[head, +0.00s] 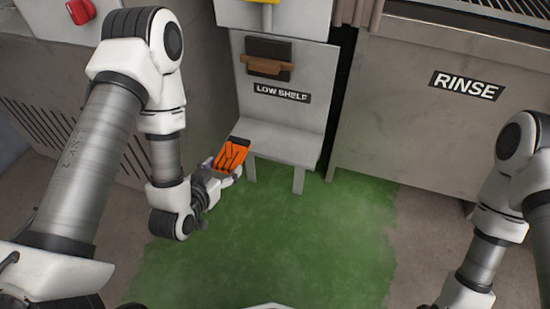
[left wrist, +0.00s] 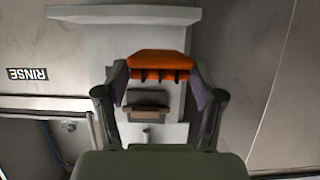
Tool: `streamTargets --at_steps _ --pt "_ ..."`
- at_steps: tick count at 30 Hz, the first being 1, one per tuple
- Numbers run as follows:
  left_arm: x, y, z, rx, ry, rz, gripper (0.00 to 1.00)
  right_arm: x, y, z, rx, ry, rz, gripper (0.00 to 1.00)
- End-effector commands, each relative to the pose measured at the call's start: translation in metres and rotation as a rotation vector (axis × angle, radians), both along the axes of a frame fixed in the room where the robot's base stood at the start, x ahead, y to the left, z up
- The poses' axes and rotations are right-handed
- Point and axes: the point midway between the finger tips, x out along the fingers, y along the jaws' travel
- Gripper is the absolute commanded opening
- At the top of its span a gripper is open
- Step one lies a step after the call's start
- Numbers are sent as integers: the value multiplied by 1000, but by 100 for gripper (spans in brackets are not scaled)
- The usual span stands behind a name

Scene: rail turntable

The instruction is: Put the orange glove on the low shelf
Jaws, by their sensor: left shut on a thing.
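The orange glove (head: 231,154) has dark lines between its fingers. My left gripper (head: 226,172) is shut on it and holds it at the left front corner of the low shelf in the head view. The glove also shows in the left wrist view (left wrist: 160,62), between the two fingers of the left gripper (left wrist: 162,82). The low shelf (head: 290,143) is a pale grey ledge on legs under a LOW SHELF label. Its visible top is bare. I cannot tell whether the glove touches the shelf. My right gripper is outside the head view; only part of its arm shows.
A brown handle on a dark plate (head: 268,64) sits on the panel above the shelf. A grey RINSE unit (head: 440,120) stands to the right. A vented cabinet (head: 60,120) with a red knob (head: 80,11) stands to the left. The green floor (head: 290,245) in front is clear.

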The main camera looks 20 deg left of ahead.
Motion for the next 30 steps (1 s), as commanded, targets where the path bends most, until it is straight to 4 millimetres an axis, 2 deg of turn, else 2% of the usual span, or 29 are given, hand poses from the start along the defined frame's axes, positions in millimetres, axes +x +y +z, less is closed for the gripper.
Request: streamTargets --at_steps 1,5,12,14,18,21,27,30 --pt "2 -1 -7 0 -4 -2 34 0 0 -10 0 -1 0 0" --pt "20 -11 -12 2 -11 -8 34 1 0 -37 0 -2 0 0" --pt "49 -25 -19 3 -11 -2 34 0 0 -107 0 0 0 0" --pt "68 -36 -11 7 -10 -8 34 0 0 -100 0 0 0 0" --pt "106 -57 -16 3 -9 -5 34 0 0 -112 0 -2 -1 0" --pt "124 -66 -17 0 -6 -1 34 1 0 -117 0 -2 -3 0" --pt "143 -76 -20 -1 -4 -2 34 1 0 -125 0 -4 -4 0" --pt "141 -74 -48 -1 1 -1 34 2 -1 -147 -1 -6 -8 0"
